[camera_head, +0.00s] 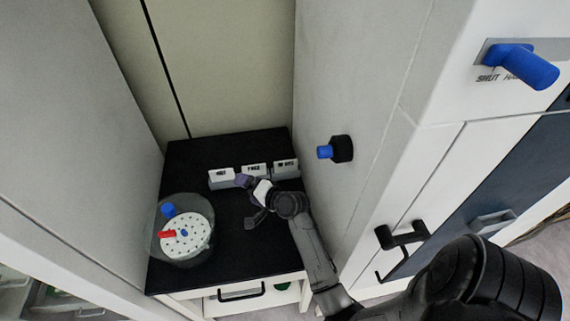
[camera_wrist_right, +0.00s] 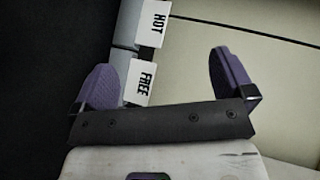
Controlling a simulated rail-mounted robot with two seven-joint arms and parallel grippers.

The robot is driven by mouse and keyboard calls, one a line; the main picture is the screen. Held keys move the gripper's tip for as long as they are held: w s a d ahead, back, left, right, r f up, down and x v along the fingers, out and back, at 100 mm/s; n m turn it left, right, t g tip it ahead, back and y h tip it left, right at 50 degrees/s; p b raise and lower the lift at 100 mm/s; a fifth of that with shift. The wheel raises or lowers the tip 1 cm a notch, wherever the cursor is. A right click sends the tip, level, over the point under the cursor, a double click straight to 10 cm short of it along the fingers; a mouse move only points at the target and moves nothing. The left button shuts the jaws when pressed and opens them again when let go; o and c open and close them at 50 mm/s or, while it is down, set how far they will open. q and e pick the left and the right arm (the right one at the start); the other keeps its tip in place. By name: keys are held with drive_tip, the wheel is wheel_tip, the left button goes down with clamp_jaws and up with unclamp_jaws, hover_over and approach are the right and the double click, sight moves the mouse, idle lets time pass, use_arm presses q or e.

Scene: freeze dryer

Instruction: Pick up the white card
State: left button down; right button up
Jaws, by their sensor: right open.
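Three white cards with black lettering stand in a row on grey holders at the back of the black worktop (camera_head: 225,245). The left card (camera_head: 221,174) reads HOT and the middle card (camera_head: 254,168) reads FREE. The right card (camera_head: 286,164) is too small to read surely. My right gripper (camera_head: 248,198) is in front of the row, open and empty. In the right wrist view, the FREE card (camera_wrist_right: 143,83) shows between the open purple fingers (camera_wrist_right: 165,78), nearer the left finger. The HOT card (camera_wrist_right: 154,22) is beyond it. My left gripper is out of view.
A round clear vessel with a white perforated disc (camera_head: 187,237) and red and blue parts stands on the worktop's left. A blue-tipped black knob (camera_head: 342,149) sticks out from the right wall. A larger blue handle (camera_head: 522,66) is at upper right.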

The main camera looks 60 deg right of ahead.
sight(286, 163)
drive_tip(key=s+d+f+m+h, duration=0.1)
drive_tip(key=d+m+h, duration=0.3)
drive_tip(key=m, duration=0.5)
drive_tip(key=s+d+f+m+g+h, duration=0.1)
drive_tip(key=d+m+h, duration=0.3)
drive_tip(key=m, duration=0.4)
drive_tip(key=s+d+f+m+h, duration=0.2)
drive_tip(key=d+m+h, duration=0.2)
drive_tip(key=m, duration=0.5)
drive_tip(key=shift+s+d+f+m, duration=0.1)
drive_tip(key=shift+d+f+m, duration=0.05)
drive_tip(key=shift+d, duration=0.25)
drive_tip(key=shift+s+d+f+m, duration=0.1)
drive_tip(key=shift+d+f+m, duration=0.05)
drive_tip(key=shift+d, duration=0.2)
drive_tip(key=shift+s+d+f+m+g+h, duration=0.1)
drive_tip(key=shift+s+d+m+g+h, duration=0.2)
drive_tip(key=shift+m, duration=0.3)
drive_tip(key=shift+s+d+f+m+g+h, duration=0.15)
drive_tip(key=shift+m+g, duration=0.25)
drive_tip(key=shift+m, duration=0.2)
drive_tip(key=shift+w+d+r+m, duration=0.1)
drive_tip(key=shift+w+d+m, duration=0.15)
drive_tip(key=shift+d+m, duration=0.2)
drive_tip(key=b+x, duration=0.1)
drive_tip(key=x, duration=0.5)
drive_tip(key=shift+w+d, duration=0.15)
drive_tip(key=c, duration=0.6)
